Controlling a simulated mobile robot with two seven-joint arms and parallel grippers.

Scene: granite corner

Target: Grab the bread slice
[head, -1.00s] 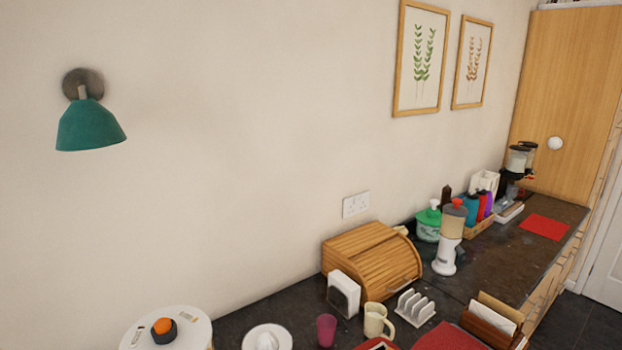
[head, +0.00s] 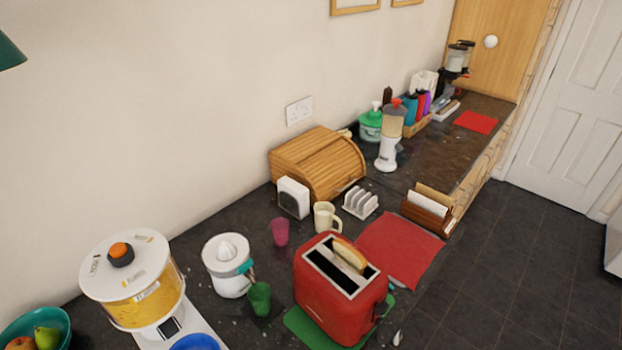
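A bread slice (head: 350,256) stands upright in one slot of the red toaster (head: 338,300), its top edge showing above the slot. The lower part of the slice is hidden inside the toaster. The other slot looks empty. The toaster stands on a green mat (head: 300,325) on the dark counter. Neither of my grippers shows in the head view.
A red mat (head: 405,250) lies behind the toaster. A white juicer (head: 228,265), green cup (head: 260,298), pink cup (head: 280,232), cream mug (head: 326,216) and toast rack (head: 360,203) stand nearby. A wooden bread box (head: 320,163) is against the wall.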

